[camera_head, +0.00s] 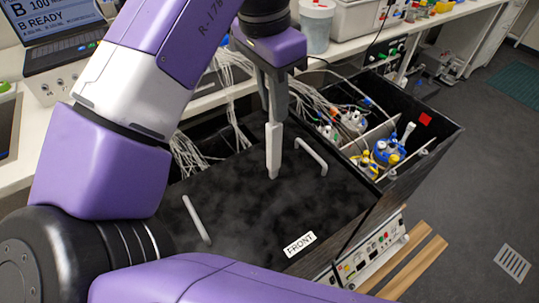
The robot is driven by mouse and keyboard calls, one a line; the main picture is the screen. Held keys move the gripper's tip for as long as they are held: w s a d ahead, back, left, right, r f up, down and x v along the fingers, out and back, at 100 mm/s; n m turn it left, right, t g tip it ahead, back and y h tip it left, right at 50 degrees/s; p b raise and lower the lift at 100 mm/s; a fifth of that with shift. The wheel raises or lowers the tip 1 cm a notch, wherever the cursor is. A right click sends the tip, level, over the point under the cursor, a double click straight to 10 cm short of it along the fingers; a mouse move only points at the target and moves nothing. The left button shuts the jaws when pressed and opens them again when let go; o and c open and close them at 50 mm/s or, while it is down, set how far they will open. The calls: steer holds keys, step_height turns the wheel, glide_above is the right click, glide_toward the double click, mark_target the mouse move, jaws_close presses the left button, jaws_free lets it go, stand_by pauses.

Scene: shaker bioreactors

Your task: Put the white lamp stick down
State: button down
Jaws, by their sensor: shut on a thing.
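The white lamp stick (273,152) is a pale, slim, upright piece that narrows toward its lower end. My gripper (272,116) points down and is shut on its upper part. The stick's lower tip is over the black lid (250,225) marked FRONT, close to its surface near the far edge. I cannot tell whether the tip touches the lid.
The lid has two pale handles, one at the right (311,156) and one at the left (196,219). An open black box (447,148) with bottles and tubing is to the right. Bundled cables (190,155) lie behind the lid. A white bench (350,46) runs along the back.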

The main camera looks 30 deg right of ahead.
mark_target(274, 155)
step_height(274, 155, down, 13)
steer(key=shift+f, duration=0.1)
stand_by(0.4)
steer(key=shift+f, duration=0.15)
steer(key=c, duration=1.3)
jaws_free()
steer(key=r, duration=0.4)
steer(key=a+r, duration=0.1)
steer(key=r, duration=0.7)
steer(key=shift+a+r, duration=0.2)
steer(key=shift+a, duration=0.05)
